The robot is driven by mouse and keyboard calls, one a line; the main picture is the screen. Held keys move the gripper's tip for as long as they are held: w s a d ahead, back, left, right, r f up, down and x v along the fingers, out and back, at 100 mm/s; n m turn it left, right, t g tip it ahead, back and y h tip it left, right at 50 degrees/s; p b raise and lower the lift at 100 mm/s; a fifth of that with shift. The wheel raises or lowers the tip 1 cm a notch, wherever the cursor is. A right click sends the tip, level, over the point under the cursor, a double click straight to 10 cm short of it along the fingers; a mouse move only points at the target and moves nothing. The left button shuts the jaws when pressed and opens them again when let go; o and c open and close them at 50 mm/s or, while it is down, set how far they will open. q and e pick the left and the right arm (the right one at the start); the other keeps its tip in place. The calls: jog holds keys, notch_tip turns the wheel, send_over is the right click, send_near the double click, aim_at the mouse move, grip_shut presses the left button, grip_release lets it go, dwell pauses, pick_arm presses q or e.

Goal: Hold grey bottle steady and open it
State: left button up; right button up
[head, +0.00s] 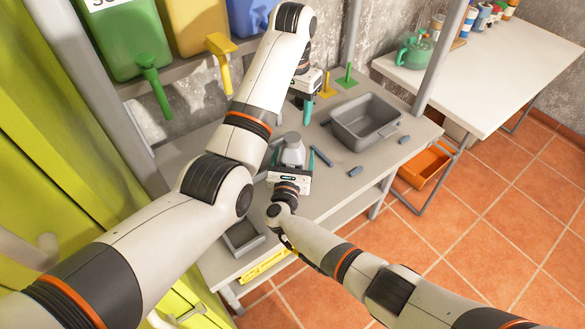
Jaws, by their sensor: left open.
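The grey bottle (292,151) stands upright on the grey workbench, with its paler top showing. My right gripper (291,166) is low at its near side, and its body hides the bottle's lower part. A teal finger shows left of the bottle; I cannot tell whether the jaws touch it. My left gripper (304,105) hangs beyond the bottle, above the bench, open and apart from it, with teal fingertips pointing down.
A grey bin (364,121) stands right of the bottle. Coloured containers (121,40) stand on the shelf. A white table (495,75) is at right.

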aim_at(292, 137)
jog(key=shift+c, duration=0.5)
grip_shut()
pick_arm(q)
jog(key=m, duration=0.6)
jog(key=shift+r, duration=0.1)
jog(key=m, duration=1)
jog(key=shift+m, duration=0.4)
jog(key=m, duration=0.5)
jog(key=shift+f+m, duration=0.3)
jog(key=shift+f, duration=3.8)
